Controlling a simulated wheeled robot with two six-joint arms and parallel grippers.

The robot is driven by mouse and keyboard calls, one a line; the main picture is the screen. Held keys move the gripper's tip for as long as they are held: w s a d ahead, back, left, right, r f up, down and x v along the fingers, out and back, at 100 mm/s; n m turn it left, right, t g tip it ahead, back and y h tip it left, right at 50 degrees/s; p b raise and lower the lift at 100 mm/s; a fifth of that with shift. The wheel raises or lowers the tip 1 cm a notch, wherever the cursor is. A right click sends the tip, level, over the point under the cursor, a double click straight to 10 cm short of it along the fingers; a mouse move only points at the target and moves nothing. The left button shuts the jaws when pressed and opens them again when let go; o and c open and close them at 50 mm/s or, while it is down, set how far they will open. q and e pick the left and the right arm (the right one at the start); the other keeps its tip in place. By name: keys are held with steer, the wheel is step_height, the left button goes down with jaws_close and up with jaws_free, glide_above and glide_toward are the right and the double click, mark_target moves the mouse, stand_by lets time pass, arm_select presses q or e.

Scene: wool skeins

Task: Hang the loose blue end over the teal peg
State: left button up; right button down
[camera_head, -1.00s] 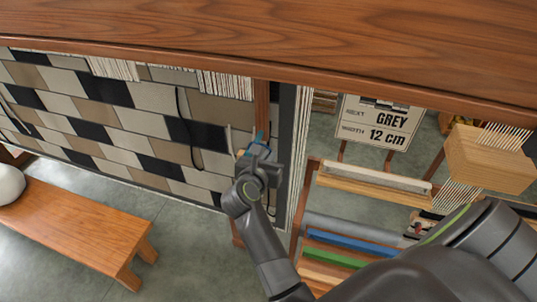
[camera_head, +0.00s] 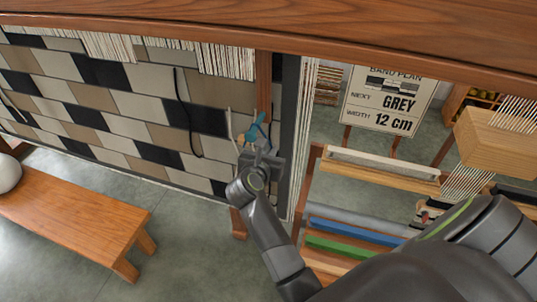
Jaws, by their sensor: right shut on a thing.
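My right gripper (camera_head: 262,157) is at the right edge of the hanging, beside the upright wooden post, and is shut. A small teal-blue piece (camera_head: 257,130) shows just above its fingers, against the post. The teal peg and the loose blue end cannot be told apart clearly there at this size. The gripper's grip on the blue end is mostly hidden by the gripper itself. Whether the end touches or lies over the peg cannot be told. My left gripper is not in view.
The patchwork hanging (camera_head: 130,105) fills the left, with loose dark and pale strands. A wooden bench (camera_head: 75,220) stands below it. A sign (camera_head: 390,100) reading "GREY 12 cm" and racks with coloured bars (camera_head: 350,240) stand right. A wooden beam (camera_head: 300,25) crosses the top.

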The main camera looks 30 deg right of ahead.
steer(key=shift+s+f, duration=0.2)
steer(key=shift+f, duration=0.1)
steer(key=c, duration=2)
jaws_free()
steer(key=o, duration=0.5)
steer(key=shift+d, duration=0.35)
steer(key=o, duration=0.4)
steer(key=shift+a+r, duration=0.1)
steer(key=shift+a, duration=0.05)
steer(key=shift+c, duration=0.2)
steer(key=o, duration=0.9)
steer(key=shift+w, duration=0.1)
steer(key=shift+c, duration=0.2)
steer(key=shift+s+a+r+g+y+p, duration=0.4)
steer(key=shift+r+g+y+p, duration=0.3)
steer(key=shift+p, duration=1.05)
steer(key=shift+s+a+r+g+y+p, duration=0.45)
steer(key=shift+r+p, duration=0.3)
steer(key=shift+p, duration=1)
steer(key=shift+s+a+r+g+y+p, duration=0.35)
steer(key=shift+r+g+y+p, duration=0.3)
steer(key=shift+p, duration=1.1)
